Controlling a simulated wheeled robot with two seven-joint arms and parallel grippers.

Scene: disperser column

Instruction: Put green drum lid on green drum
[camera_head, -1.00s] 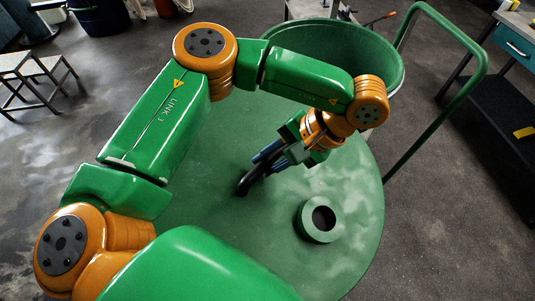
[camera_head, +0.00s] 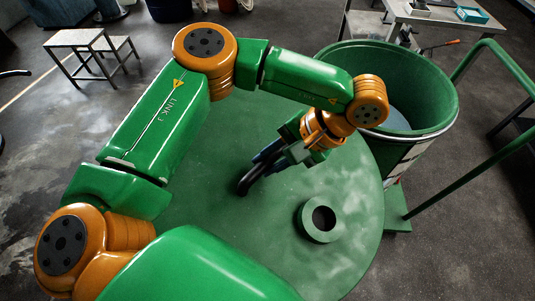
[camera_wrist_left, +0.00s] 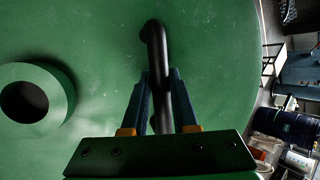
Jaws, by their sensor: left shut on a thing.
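The green drum lid (camera_head: 350,205) is a large round disc with a raised ring and a dark hole on its top; it also fills most of the left wrist view (camera_wrist_left: 220,60). My left gripper (camera_head: 263,165) is shut on the lid's black bent handle (camera_wrist_left: 155,38), with a finger on each side of it. The open green drum (camera_head: 400,65) stands behind and right of the lid, its inside showing. The lid's edge overlaps the drum's near side in the picture, hiding part of it. My right gripper is not in view.
A green-railed cart (camera_head: 491,45) is at the drum's right, its platform under the drum. A workbench (camera_head: 430,14) stands behind the drum. A small step stool (camera_head: 75,38) stands at the back left. Grey floor is clear between stool and drum.

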